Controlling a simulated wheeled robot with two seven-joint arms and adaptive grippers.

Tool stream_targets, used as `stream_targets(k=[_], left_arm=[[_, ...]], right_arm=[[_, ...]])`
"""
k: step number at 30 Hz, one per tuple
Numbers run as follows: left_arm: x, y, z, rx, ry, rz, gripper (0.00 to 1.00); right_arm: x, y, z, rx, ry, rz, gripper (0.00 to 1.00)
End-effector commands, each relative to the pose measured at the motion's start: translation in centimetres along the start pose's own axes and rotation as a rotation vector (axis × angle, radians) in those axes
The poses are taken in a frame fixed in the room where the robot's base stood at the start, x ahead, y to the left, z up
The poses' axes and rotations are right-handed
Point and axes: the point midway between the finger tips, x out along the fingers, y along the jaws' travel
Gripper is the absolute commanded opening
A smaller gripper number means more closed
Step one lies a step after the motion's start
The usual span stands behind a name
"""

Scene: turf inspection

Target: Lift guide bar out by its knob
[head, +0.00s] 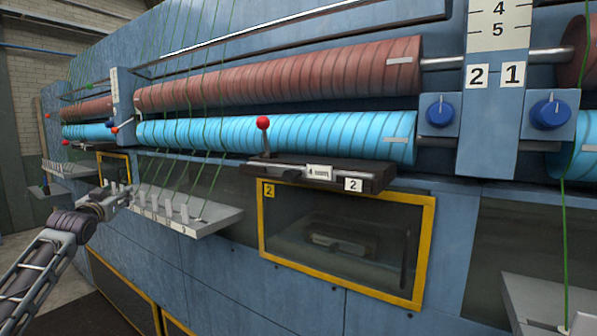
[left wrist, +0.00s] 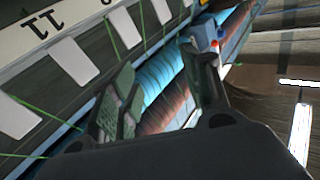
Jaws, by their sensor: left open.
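A dark guide bar (head: 335,175) with labels, one reading 2, sits along the machine front below the blue roller. A red ball knob (head: 263,123) stands upright on a short stem at its left end. More red knobs show farther left, one by the upright post (head: 114,130) and one at the far end (head: 66,142). My left gripper (head: 122,194) is open and empty at the left, beside the pegged shelf and well left of the nearest knob. In the left wrist view its fingers (left wrist: 163,65) are apart, with a small red spot beyond them. My right gripper is not seen.
A pegged shelf (head: 190,222) with green threads juts out left of the guide bar. A yellow-framed window (head: 345,243) lies below the bar. Blue (head: 270,134) and brown (head: 280,75) rollers run behind it. Blue dials (head: 440,112) sit at right. Floor is open at lower left.

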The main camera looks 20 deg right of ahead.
Motion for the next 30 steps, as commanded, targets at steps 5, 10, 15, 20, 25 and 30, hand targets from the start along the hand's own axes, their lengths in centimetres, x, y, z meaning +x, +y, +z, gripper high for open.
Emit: stream_targets(k=[5, 10, 15, 20, 25, 30], left_arm=[[-1.2, 1.8, -5.8, -0.062, 0.036, 0.05, 0.48], [-3.1, 4.5, -11.3, -0.136, 0.057, 0.123, 0.48], [-6.6, 8.7, -17.9, -0.215, 0.066, 0.237, 0.48], [-11.5, 13.8, -23.4, -0.273, 0.044, 0.372, 0.48], [-17.8, 19.4, -27.5, -0.303, -0.013, 0.517, 0.48], [-24.9, 24.8, -29.3, -0.296, -0.103, 0.652, 0.48]], right_arm=[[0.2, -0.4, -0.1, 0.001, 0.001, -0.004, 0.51], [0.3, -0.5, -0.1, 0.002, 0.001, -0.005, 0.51], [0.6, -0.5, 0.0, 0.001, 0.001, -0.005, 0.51], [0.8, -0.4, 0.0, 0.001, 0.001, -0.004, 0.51], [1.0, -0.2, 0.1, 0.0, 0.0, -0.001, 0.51], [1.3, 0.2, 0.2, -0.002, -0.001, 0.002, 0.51]])
